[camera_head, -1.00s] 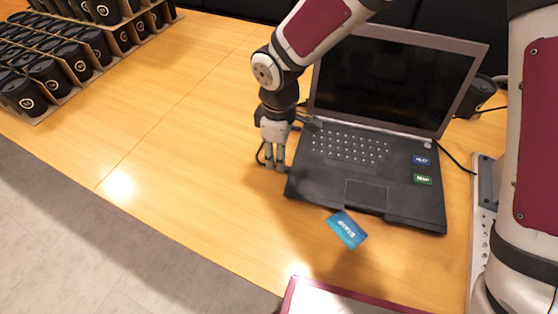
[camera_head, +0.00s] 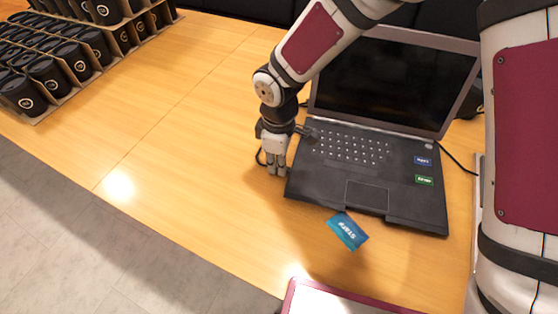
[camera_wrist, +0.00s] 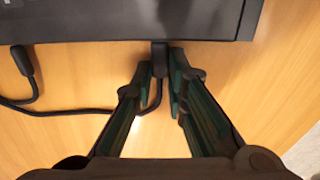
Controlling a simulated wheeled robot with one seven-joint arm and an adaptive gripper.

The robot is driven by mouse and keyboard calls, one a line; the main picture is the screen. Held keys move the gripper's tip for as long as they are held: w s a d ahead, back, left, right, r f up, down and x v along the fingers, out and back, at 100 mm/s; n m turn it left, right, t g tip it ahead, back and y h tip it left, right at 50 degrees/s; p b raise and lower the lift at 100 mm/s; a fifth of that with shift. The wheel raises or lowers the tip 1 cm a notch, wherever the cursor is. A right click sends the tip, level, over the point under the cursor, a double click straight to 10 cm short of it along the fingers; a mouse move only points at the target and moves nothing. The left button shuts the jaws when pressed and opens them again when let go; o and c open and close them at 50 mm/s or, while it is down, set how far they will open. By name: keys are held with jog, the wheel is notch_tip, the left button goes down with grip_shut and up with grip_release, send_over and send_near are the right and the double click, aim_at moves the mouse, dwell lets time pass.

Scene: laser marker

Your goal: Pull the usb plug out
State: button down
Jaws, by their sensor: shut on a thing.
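The black laptop (camera_head: 330,190) stands open on the wooden table, its left side beside my gripper (camera_head: 277,172). In the wrist view, the laptop's edge (camera_wrist: 120,22) runs across the top. The black usb plug (camera_wrist: 159,58) meets that edge, with no visible gap. Its cable bends down and runs left. My gripper (camera_wrist: 161,72) is shut on the plug, one finger on each side of it. In the head view the plug is hidden by the gripper.
A blue card (camera_head: 347,230) lies in front of the laptop. Racks of black cups (camera_head: 70,58) stand far left. The table left of the gripper is clear.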

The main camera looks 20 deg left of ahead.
jog(key=a, duration=0.2)
jog(key=shift+a, duration=0.35)
jog(key=c, duration=1.6)
grip_release()
notch_tip(320, 180, up, 12)
jog(key=shift+r, duration=0.1)
